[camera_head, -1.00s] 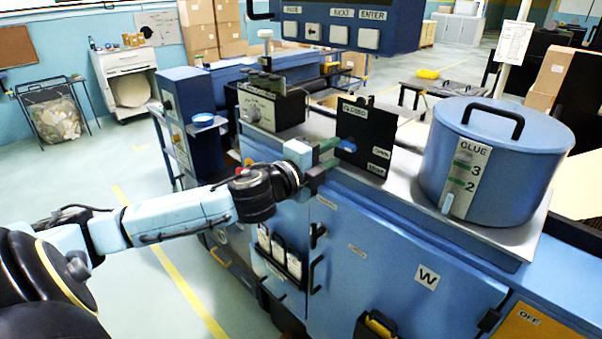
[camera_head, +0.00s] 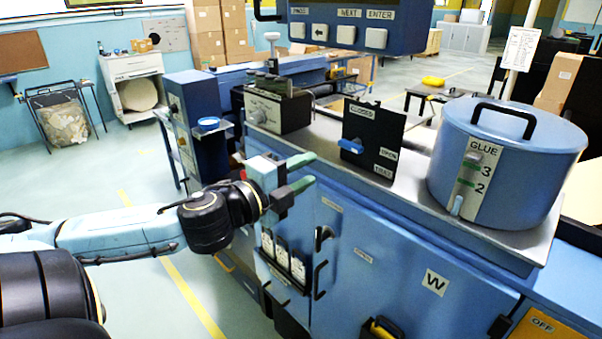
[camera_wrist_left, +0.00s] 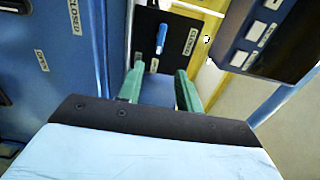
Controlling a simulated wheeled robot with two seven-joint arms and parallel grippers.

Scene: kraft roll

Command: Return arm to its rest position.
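My left arm (camera_head: 120,232) comes in from the left in the head view. Its left gripper (camera_head: 308,172) is open, with two green fingers apart and nothing between them. It is in front of the blue machine, left of a black valve plate (camera_head: 385,128) with a blue handle (camera_head: 351,146). In the left wrist view the green fingers (camera_wrist_left: 160,88) are spread. The blue handle (camera_wrist_left: 161,40) shows beyond them, apart from the fingers. My right gripper is in neither view.
A blue glue pot (camera_head: 540,150) with a black lid handle stands on the machine top at right. A control box (camera_head: 265,112) sits behind the gripper. A button panel (camera_head: 350,22) hangs above. Open floor (camera_head: 140,290) lies at left.

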